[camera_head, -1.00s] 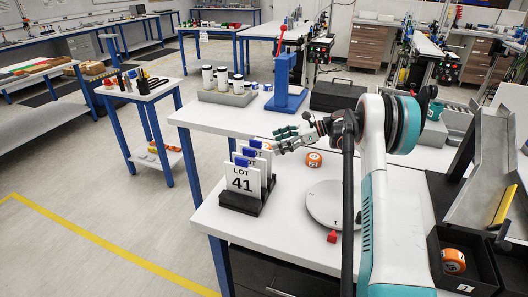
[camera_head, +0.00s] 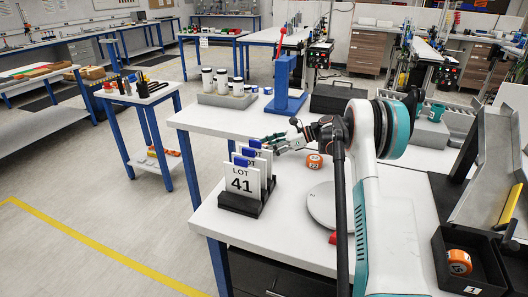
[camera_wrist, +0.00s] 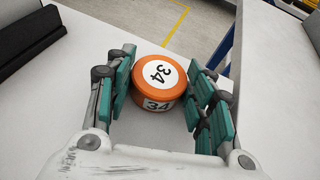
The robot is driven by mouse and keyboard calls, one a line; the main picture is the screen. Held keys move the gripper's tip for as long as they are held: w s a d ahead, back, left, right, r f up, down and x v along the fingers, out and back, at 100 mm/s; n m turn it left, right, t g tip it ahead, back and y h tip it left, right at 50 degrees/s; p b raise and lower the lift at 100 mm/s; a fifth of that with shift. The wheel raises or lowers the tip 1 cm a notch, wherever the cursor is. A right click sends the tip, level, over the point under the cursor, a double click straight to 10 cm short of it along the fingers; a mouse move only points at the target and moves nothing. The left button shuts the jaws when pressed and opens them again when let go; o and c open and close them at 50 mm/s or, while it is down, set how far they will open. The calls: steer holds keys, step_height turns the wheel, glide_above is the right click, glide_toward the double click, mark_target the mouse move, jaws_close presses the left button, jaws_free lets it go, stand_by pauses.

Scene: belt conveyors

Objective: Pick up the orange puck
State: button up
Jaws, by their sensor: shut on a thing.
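In the wrist view an orange puck (camera_wrist: 158,87) with a white top marked 34 sits between the two teal-padded fingers of my gripper (camera_wrist: 160,93). My gripper is shut on it. In the head view my gripper (camera_head: 280,142) is low over the white table, just behind and right of the LOT 41 cards. The held puck is not clearly visible there. A second orange puck (camera_head: 314,161) stands on the table to the right of my gripper. A third orange puck (camera_head: 459,262) lies in a black bin at the lower right.
The LOT 41 card stand (camera_head: 243,203) is close to my gripper. A round grey plate (camera_head: 321,205) lies nearer the table front, with a red piece (camera_head: 332,238) beside it. A blue press (camera_head: 284,85) and a grey tray of white-bodied jars (camera_head: 226,99) stand behind.

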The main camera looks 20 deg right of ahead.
step_height(320, 180, up, 20)
steer(key=p, duration=0.6)
steer(key=shift+p, duration=0.35)
